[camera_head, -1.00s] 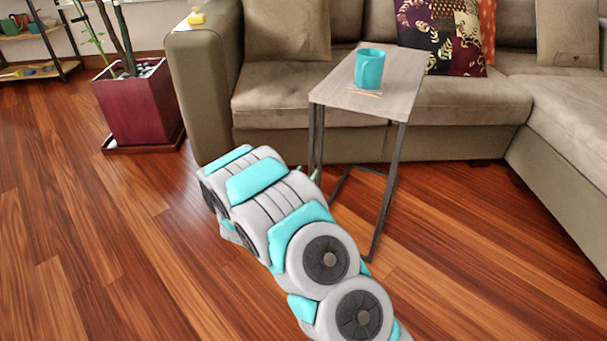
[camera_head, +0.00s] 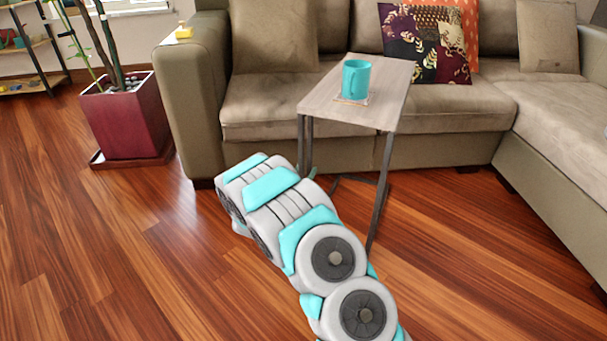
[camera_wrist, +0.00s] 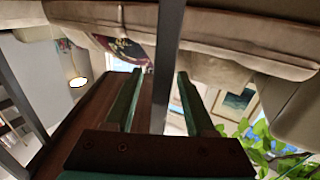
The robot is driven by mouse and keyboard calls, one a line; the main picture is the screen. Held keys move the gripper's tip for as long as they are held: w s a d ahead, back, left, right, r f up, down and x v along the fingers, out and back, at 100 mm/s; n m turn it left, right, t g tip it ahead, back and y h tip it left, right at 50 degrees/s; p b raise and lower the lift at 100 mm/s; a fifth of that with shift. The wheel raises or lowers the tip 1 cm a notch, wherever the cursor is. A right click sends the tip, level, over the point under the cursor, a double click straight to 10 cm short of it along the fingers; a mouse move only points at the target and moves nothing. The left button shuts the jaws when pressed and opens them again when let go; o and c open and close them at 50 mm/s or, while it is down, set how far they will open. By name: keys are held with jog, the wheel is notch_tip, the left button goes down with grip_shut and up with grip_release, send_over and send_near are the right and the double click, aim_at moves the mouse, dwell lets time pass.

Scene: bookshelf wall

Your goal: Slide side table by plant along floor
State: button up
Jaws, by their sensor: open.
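The side table (camera_head: 385,101) has a light wood top and thin dark metal legs. It stands upright in front of the sofa in the head view, with a teal mug (camera_head: 356,79) on a coaster on its top. The plant pot (camera_head: 127,117), dark red and square, stands left of it. My gripper (camera_wrist: 161,73) is open in the wrist view. A grey table leg (camera_wrist: 164,50) passes between its green fingers; I cannot tell whether they touch it. In the head view my arm hides the gripper mostly, and part of the table's base.
A brown sofa (camera_head: 455,130) stands behind the table and extends along the right side. Its left arm (camera_head: 187,100) lies between the pot and table. A shelf (camera_head: 40,68) stands at the far left. The wood floor (camera_head: 120,260) at front left is clear.

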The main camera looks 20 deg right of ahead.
grip_shut()
dwell(0.3)
dwell(1.1)
